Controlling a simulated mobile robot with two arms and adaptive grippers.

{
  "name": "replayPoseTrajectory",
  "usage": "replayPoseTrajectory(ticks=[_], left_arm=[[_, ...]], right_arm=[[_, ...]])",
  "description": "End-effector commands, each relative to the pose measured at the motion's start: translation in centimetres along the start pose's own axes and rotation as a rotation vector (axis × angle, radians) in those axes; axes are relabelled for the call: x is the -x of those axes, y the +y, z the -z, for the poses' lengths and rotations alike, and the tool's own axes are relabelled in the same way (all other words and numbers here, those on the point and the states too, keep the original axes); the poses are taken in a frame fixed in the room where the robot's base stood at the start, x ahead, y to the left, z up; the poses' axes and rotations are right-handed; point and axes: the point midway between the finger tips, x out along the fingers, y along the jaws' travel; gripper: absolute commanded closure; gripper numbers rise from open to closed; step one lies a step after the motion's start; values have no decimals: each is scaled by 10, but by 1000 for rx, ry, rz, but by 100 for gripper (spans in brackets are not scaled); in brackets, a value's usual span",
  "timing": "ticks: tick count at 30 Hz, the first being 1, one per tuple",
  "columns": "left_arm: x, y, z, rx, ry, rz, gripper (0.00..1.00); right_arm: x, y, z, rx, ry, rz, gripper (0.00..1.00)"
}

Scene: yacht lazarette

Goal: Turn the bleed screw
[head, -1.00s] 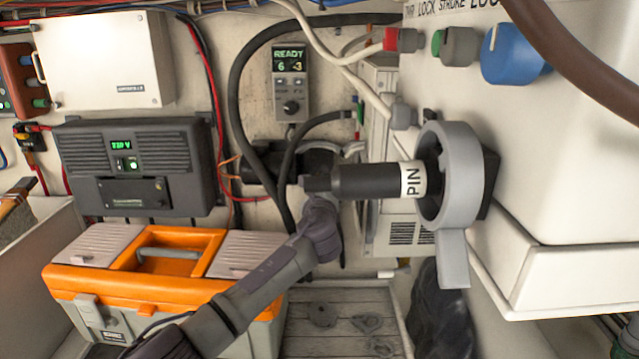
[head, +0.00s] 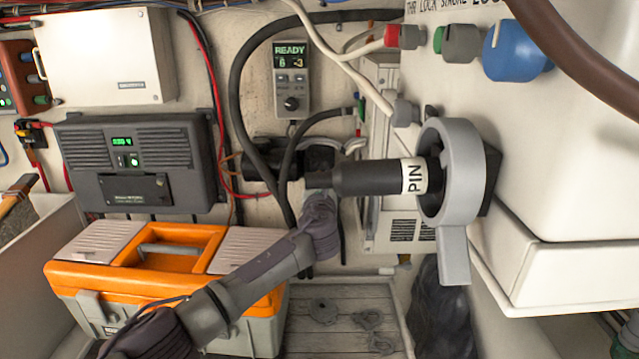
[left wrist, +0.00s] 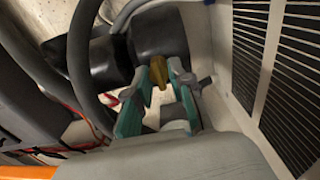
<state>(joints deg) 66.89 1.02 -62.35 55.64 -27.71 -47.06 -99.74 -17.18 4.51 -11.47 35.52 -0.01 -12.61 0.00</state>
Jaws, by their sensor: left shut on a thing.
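The bleed screw (left wrist: 158,75) is a small brass-coloured piece in the left wrist view, in front of a black cylindrical body (left wrist: 160,40). My left gripper (left wrist: 160,69) has its teal-lined fingers on either side of the screw and is shut on it. The screw's far end is hidden against the black body. In the head view my left arm reaches in from the lower left. Its gripper and the screw are hidden there, around a black cylinder labelled PIN (head: 380,178). My right gripper is not in view.
The PIN cylinder runs to a grey ring (head: 450,205) on the white housing (head: 560,180), close to my left wrist. An orange toolbox (head: 75,275) stands at the lower left. Hoses and a READY display (head: 291,80) are on the back wall.

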Motion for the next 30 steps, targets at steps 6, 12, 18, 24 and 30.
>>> replayPoseTrajectory(ticks=[6, 12, 18, 24, 30], left_arm=[[0, 0, 0, -19, 1, 0, 100], [0, 0, 0, -19, 1, 0, 100], [0, 0, 0, -19, 1, 0, 63], [0, 0, 0, -18, 1, 0, 53], [1, 0, 0, -18, 0, 0, 53]], right_arm=[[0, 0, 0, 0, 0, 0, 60], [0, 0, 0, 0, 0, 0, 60], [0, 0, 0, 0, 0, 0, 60], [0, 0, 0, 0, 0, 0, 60], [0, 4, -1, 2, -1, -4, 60]])
